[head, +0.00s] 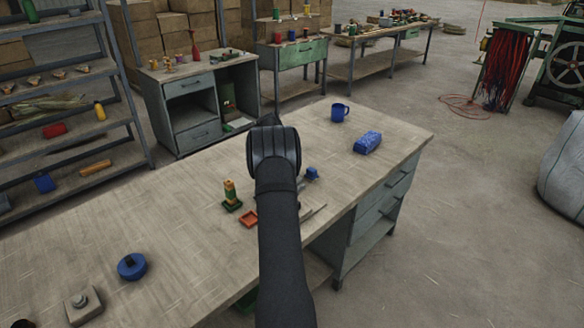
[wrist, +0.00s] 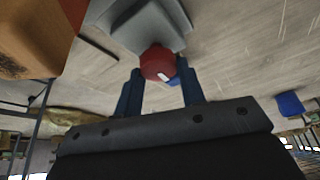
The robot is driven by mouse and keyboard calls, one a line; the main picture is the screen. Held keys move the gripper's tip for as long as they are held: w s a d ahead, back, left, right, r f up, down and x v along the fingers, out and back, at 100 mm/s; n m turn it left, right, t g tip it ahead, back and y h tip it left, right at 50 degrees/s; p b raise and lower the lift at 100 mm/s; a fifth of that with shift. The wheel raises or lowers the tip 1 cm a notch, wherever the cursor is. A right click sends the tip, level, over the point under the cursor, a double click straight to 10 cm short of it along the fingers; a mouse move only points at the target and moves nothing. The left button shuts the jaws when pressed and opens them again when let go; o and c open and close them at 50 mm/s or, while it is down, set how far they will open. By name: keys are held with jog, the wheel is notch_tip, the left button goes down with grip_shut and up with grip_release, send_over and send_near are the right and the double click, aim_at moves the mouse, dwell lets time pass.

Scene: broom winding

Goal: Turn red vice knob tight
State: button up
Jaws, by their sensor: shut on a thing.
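The red vice knob (wrist: 157,61) shows in the wrist view, round with a small white mark on its face. It sits on the end of a grey vice body (wrist: 146,25). My gripper (wrist: 160,76) has its two blue fingers on either side of the knob and is shut on it. In the head view my black arm covers the knob, and I cannot make out the gripper's fingers there.
The bench's left middle is clear.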

jog(key=shift+m, duration=0.5)
jog(key=shift+g, duration=0.3)
jog(key=o, duration=1)
jog(key=shift+r, duration=0.1)
jog(key=v, duration=1.7)
jog(key=shift+s+a, duration=0.1)
jog(key=shift+a, duration=0.1)
